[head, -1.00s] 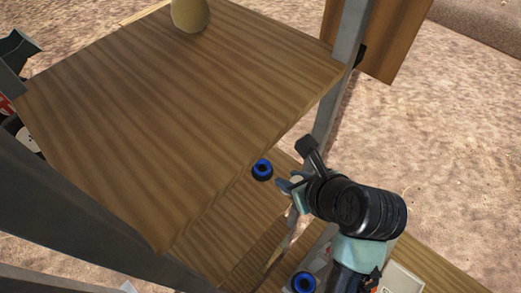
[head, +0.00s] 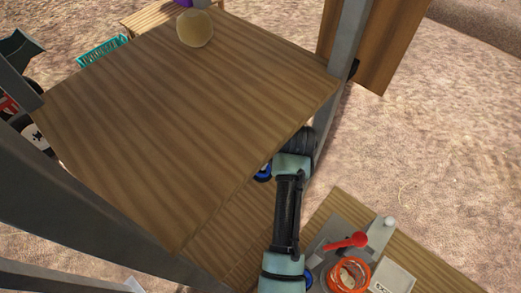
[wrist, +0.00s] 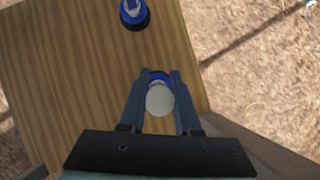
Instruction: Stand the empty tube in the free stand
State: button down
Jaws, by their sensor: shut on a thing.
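In the wrist view my gripper (wrist: 160,84) is shut on a tube (wrist: 160,100), seen end-on as a pale round disc between the fingers. In the head view a blue stand (head: 262,173) shows beside my arm, partly hidden. My fingers and the tube are hidden there.
The upper wooden shelf (head: 180,130) overhangs the lower wooden surface (head: 225,235) and carries an onion (head: 195,29). A grey post (head: 347,65) stands close to my wrist. An orange ring-like object (head: 349,275) and a red-handled thing (head: 347,241) are right of my arm.

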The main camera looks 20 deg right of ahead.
jog(key=shift+w+r+g+p, duration=0.3)
jog(key=shift+w+g+p, duration=0.1)
jog(key=shift+w+g, duration=0.15)
jog(key=shift+s+f, duration=0.2)
jog(key=shift+f, duration=1.45)
jog(key=shift+a+f, duration=0.1)
jog(key=shift+f, duration=0.3)
jog(key=c, duration=0.6)
grip_release()
jog(key=shift+r, duration=0.1)
